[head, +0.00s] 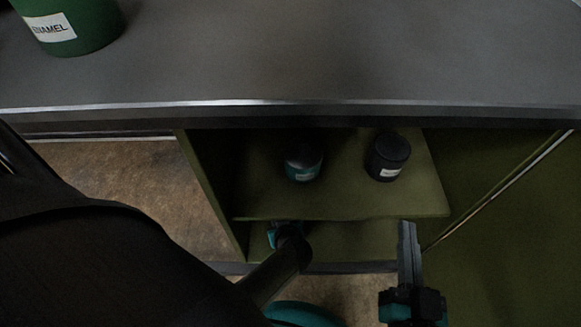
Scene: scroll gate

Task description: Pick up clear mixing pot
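Two small containers stand upright on the upper shelf of an olive-green cabinet under the counter. The left one is a dark jar (304,159) with a teal lower part and a white label; it may be the clear mixing pot, but the shade hides whether its wall is clear. The right one is a black container (387,157) with a white label. My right gripper (407,228) is in front of the shelf's front edge, below the black container in the picture and apart from both containers. It shows edge-on, so its opening is hidden.
The grey counter (330,55) overhangs the shelf (345,195). A green can (90,28) labelled ENAMEL stands on it at the top left. A pale rail (500,192) slants along the cabinet's right side. My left arm covers the lower left.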

